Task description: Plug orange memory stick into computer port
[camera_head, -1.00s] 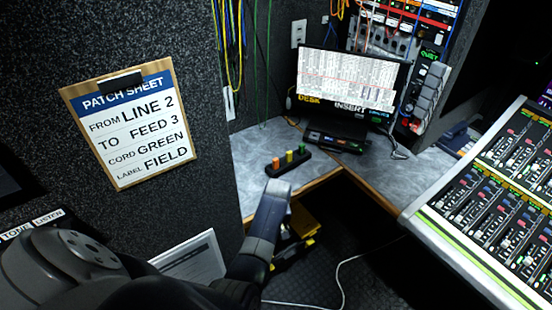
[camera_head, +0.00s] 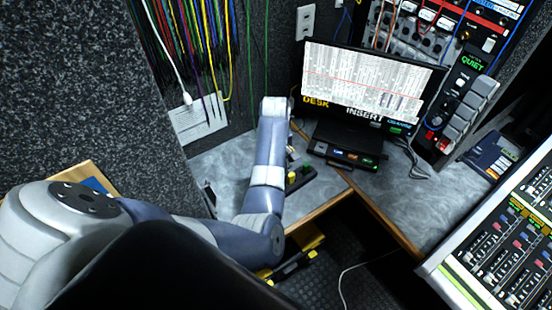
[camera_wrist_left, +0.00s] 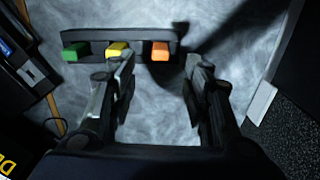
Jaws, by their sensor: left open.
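The orange memory stick (camera_wrist_left: 160,51) stands in a black holder (camera_wrist_left: 138,44), beside a yellow stick (camera_wrist_left: 117,48) and a green stick (camera_wrist_left: 75,52). My left gripper (camera_wrist_left: 158,72) is open, its two fingers above the counter with the orange stick showing between and just beyond them. In the head view my left arm hides the orange stick and the gripper's fingers; the yellow stick (camera_head: 292,177) and green stick (camera_head: 307,168) show beside the arm. The computer is a monitor (camera_head: 368,82) with a dark port unit (camera_head: 343,155) at its foot. My right gripper is out of view.
Coloured cords (camera_head: 195,50) hang on the back-left wall, above a pale plate (camera_head: 197,118). A mixing console (camera_head: 510,250) stands at the right. The grey counter (camera_head: 425,195) right of the port unit is mostly clear. Loose cables lie near the monitor.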

